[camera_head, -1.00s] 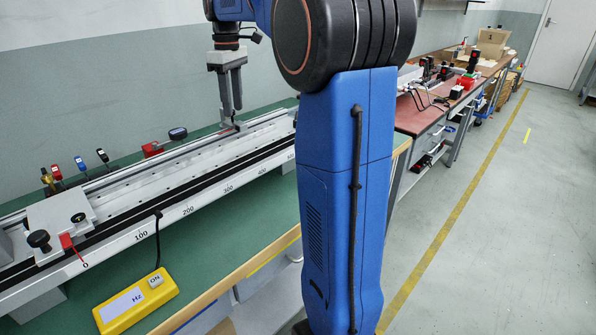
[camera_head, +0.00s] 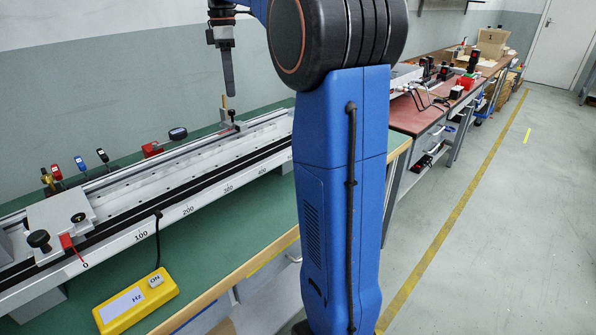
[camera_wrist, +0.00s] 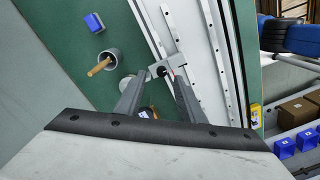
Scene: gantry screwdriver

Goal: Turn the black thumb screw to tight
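A grey clamp block (camera_head: 237,124) sits on the far part of the white gantry rail (camera_head: 140,190). In the wrist view this block (camera_wrist: 172,66) shows a small dark round spot that may be a black screw; I cannot tell. Black knobs, one large (camera_head: 39,239) and one smaller (camera_head: 78,217), sit on the near carriage at the left. My gripper (camera_head: 229,94) hangs above the block, apart from it. In the wrist view my gripper (camera_wrist: 160,76) has its two fingers spread and nothing held between them. In the head view the fingers line up, one hiding the other.
A wooden-handled tool stands in a grey cup (camera_wrist: 112,58) beside the rail. A blue box (camera_wrist: 94,22) lies on the green table. A yellow Hz box (camera_head: 135,300) is at the near left.

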